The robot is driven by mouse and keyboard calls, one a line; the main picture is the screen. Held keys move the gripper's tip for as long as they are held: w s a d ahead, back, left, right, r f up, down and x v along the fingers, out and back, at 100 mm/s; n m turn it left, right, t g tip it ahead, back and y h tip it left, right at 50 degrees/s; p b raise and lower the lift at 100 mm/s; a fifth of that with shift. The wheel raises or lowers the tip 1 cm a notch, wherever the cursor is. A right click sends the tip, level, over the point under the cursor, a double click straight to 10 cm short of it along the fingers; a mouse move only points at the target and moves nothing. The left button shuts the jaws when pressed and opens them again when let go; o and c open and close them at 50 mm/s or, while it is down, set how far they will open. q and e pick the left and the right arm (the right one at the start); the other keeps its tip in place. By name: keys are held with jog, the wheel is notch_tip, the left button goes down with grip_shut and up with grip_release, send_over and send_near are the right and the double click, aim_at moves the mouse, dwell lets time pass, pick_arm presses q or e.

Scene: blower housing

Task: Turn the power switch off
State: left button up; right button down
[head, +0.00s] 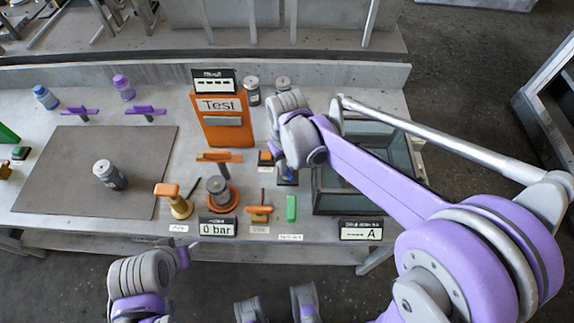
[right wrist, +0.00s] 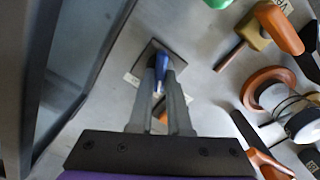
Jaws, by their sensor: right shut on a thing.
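The power switch seems to be the small dark square plate with a blue lever, right of the orange Test panel. In the right wrist view the blue lever (right wrist: 162,66) rises from its dark plate (right wrist: 184,60). My right gripper (right wrist: 160,84) is shut on this lever, with its fingers on both sides of it. In the head view the plate (head: 287,181) shows just below my right wrist, and the wrist hides most of the lever and the fingertips. My left arm shows at the bottom left of the head view, away from the switch; its gripper fingers cannot be made out.
A glass-walled bin (head: 340,200) stands close right of the switch. The orange Test panel (head: 222,115) is behind left. A grey mat (head: 60,180) lies at left.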

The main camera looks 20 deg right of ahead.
dwell(0.3)
jog(key=c, duration=0.9)
grip_release()
jog(key=shift+o, duration=0.2)
notch_tip(320, 180, up, 11)
jog(key=p, duration=0.1)
jog(key=shift+f, duration=0.1)
